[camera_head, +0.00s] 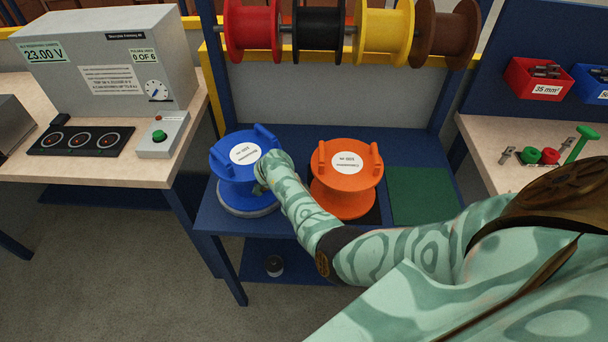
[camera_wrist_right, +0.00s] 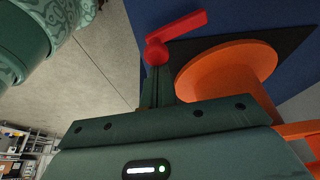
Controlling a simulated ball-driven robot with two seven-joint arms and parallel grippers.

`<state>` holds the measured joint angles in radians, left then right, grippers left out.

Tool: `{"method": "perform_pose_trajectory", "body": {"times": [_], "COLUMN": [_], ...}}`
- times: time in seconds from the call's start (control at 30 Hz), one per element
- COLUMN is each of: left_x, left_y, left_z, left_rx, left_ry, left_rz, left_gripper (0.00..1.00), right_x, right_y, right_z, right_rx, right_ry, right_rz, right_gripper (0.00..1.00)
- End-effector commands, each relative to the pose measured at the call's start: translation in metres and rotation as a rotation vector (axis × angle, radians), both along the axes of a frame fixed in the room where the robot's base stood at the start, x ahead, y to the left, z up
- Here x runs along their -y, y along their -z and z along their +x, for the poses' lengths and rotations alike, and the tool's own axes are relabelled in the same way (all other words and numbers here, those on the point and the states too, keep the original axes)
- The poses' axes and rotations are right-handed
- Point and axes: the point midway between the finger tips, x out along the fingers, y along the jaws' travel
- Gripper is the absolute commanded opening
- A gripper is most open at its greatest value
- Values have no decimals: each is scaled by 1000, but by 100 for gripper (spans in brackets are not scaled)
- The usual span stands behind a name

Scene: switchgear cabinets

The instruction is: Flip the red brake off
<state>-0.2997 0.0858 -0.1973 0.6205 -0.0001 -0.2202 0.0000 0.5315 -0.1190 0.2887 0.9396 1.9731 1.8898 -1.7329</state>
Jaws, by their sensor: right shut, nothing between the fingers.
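The red brake lever (camera_wrist_right: 180,28) shows in the right wrist view, with a round knob at its lower left end and a flat bar running up to the right. My right gripper (camera_wrist_right: 155,75) is shut and empty, its fingertips close to the knob; I cannot tell whether they touch. In the head view my right arm reaches in from the right, and the hand (camera_head: 262,187) is between the blue spool (camera_head: 236,180) and the orange spool (camera_head: 345,188). The brake is hidden there. My left gripper is not in view.
The orange spool's flange (camera_wrist_right: 228,70) is right beside the lever in the wrist view. Both spools stand on a blue bench (camera_head: 300,138), with a clear green mat (camera_head: 422,195) to the right. Coloured reels (camera_head: 318,35) hang above. A grey test unit (camera_head: 105,60) stands left.

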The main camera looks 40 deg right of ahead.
Motion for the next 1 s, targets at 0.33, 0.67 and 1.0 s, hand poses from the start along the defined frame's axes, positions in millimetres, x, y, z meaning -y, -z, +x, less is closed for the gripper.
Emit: {"method": "perform_pose_trajectory", "body": {"times": [0.33, 0.67, 1.0], "left_x": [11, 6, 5], "left_y": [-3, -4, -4], "left_z": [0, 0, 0], "left_rx": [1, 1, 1], "left_ry": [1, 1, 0], "left_rz": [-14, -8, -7], "left_gripper": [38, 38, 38], "right_x": [-12, -16, -16], "right_y": [-1, 0, 0], "right_z": [3, 4, 5], "right_rx": [1, 0, 1], "right_ry": [50, 50, 50], "right_rz": [1, 0, -1], "right_gripper": [0, 0, 0]}}
